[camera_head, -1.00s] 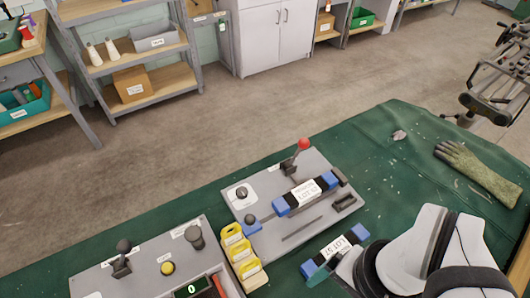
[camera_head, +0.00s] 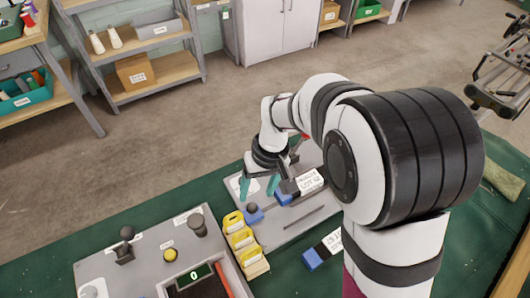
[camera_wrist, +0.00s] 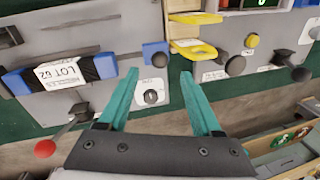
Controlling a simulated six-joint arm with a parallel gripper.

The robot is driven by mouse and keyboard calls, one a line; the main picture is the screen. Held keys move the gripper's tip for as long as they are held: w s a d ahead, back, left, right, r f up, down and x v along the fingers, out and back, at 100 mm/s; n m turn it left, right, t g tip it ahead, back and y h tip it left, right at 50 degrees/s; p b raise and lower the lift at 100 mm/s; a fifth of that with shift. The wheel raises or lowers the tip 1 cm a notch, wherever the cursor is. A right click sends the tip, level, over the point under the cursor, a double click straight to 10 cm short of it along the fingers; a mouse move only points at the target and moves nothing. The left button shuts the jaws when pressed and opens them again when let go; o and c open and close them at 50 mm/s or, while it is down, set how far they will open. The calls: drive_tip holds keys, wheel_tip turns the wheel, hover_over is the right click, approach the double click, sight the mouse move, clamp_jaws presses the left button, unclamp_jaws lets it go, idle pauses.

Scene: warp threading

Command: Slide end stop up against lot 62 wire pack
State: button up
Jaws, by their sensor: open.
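The lot 62 wire pack (camera_head: 311,182), dark with blue ends and a white label, lies on the grey fixture plate, partly covered by my arm. It shows whole in the wrist view (camera_wrist: 68,75). The end stop appears to be the small blue block with a dark knob (camera_head: 253,215), left of the pack; it also shows in the wrist view (camera_wrist: 155,55). A gap separates it from the pack's blue end. My gripper (camera_head: 259,186) is open and empty, its teal fingers above the plate. In the wrist view, its fingertips (camera_wrist: 158,76) are apart, with the end stop just beyond them.
A knobbed dial (camera_wrist: 151,94) sits near the fingers. A red-knobbed lever (camera_wrist: 45,148) stands beside the pack. Yellow holders (camera_head: 240,240) and a grey control box (camera_head: 140,262) lie left. Another blue-ended pack (camera_head: 313,258) lies on the green mat.

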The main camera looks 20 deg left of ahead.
sight(253, 206)
drive_tip(key=f, duration=0.4)
drive_tip(key=a+f, duration=0.1)
drive_tip(key=f, duration=0.1)
drive_tip(key=shift+s+f, duration=0.4)
clamp_jaws()
idle(0.9)
